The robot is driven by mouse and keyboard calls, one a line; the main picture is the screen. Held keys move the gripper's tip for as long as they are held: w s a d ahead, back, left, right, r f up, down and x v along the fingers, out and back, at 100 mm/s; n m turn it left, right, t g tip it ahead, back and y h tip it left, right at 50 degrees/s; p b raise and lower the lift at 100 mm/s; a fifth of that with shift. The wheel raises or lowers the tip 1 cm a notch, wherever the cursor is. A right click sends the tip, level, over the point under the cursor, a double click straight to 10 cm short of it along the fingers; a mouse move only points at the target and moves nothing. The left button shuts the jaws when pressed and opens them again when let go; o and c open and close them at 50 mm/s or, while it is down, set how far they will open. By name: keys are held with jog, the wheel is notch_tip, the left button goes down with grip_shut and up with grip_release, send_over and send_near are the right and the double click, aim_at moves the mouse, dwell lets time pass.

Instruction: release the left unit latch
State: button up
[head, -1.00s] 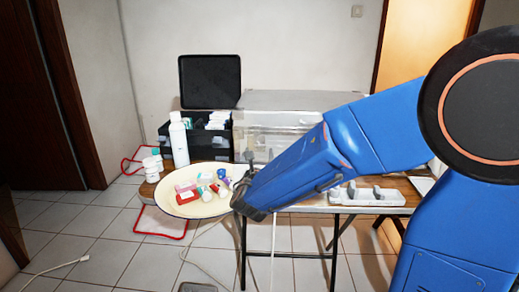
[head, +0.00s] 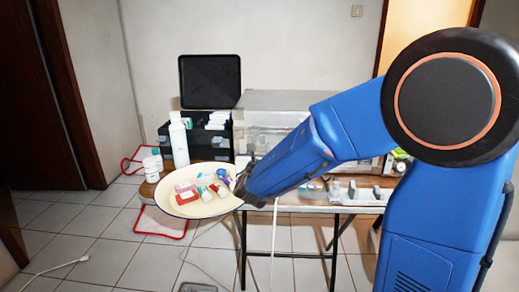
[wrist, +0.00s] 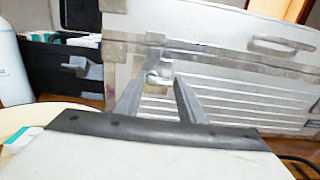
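The unit is a silver metal case (head: 285,99) at the back of the table, its front partly hidden by my arm in the head view. In the wrist view the case (wrist: 220,60) fills the upper right. A small metal latch (wrist: 159,70) sits on its front near the left end, below the lid seam. My gripper (wrist: 159,78) is open, with its two fingers pointing at the latch, one to each side of it in the picture. I cannot tell whether they touch it. Nothing is held. In the head view the fingertips are hard to make out.
A cream oval tray (head: 220,207) with small items lies close by my gripper at the left. A white bottle (head: 179,143) and an open black case (head: 205,142) stand behind it. A grey holder (head: 362,197) is at the right table edge.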

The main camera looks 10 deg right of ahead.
jog(key=shift+m, duration=0.4)
jog(key=m, duration=0.3)
jog(key=shift+f+m, duration=0.3)
jog(key=shift+m, duration=0.1)
jog(key=m, duration=0.4)
jog(key=shift+f, duration=0.3)
jog(key=m, duration=0.5)
jog(key=shift+a+f, duration=0.2)
jog(key=shift+f, duration=0.1)
jog(key=m, duration=0.4)
jog(key=shift+w+a+f, duration=0.1)
jog(key=shift+a+f, duration=0.05)
jog(key=shift+a, duration=0.05)
jog(key=shift+m, duration=0.3)
jog(key=o, duration=1.1)
jog(key=shift+c, duration=0.2)
jog(key=v, duration=1.7)
